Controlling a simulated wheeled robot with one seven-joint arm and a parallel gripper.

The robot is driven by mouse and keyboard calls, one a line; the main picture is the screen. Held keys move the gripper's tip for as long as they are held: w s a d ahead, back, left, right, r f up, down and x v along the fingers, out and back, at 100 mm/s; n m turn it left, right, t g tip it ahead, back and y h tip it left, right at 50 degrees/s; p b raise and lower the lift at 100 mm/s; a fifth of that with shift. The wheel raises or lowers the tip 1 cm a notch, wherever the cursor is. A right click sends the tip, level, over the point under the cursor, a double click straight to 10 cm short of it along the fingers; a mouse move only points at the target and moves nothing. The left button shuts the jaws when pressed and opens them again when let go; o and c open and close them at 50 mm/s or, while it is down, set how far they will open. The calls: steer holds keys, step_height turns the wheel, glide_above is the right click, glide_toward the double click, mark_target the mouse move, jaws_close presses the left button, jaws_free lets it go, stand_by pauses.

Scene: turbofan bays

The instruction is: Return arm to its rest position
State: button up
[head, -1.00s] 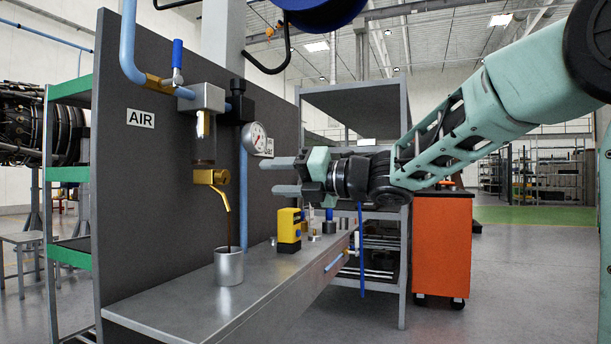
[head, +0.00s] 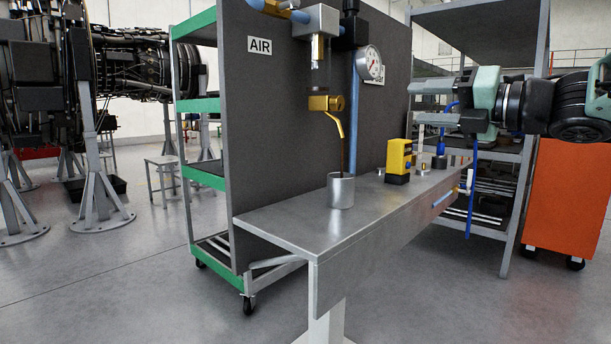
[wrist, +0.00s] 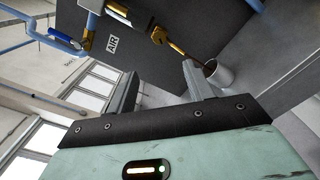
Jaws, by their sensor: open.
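My gripper (head: 432,104) is at the right of the head view, above the right part of the metal bench (head: 290,228). Its two fingers point left and stand apart with nothing between them. In the wrist view my gripper (wrist: 160,92) shows its two fingers spread, with the panel behind. My arm runs out of the head view at the right edge.
A metal cup (head: 341,192) stands on the bench under a brass spout (head: 337,122), with a dark stream between them. A yellow block (head: 397,160) stands farther right. A pressure gauge (head: 369,62) is on the dark panel. An orange cabinet (head: 570,200) stands at right.

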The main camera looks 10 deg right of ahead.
steer(key=w+d+f+m+g+h, duration=0.1)
steer(key=w+d+f+m+h, duration=0.1)
steer(key=f+m+h, duration=0.55)
steer(key=w+d+f+m+h, duration=0.1)
steer(key=d+f+m+h, duration=0.15)
steer(key=f+m, duration=0.85)
steer(key=s+a+f+m+g, duration=0.2)
steer(key=s+f+m+g, duration=0.3)
steer(key=s+f+m, duration=0.3)
steer(key=s+a+f+m+g, duration=0.2)
steer(key=s+f+m+g, duration=0.3)
steer(key=s+f+m, duration=0.3)
steer(key=s+a+n+g, duration=0.2)
steer(key=s+a+n, duration=0.2)
steer(key=s+a, duration=0.4)
steer(key=s+a+n+g, duration=0.2)
steer(key=s+a+n, duration=0.35)
steer(key=a, duration=0.45)
step_height(320, 180, up, 30)
steer(key=m+p, duration=0.1)
steer(key=p, duration=2.9)
steer(key=shift+r, duration=0.25)
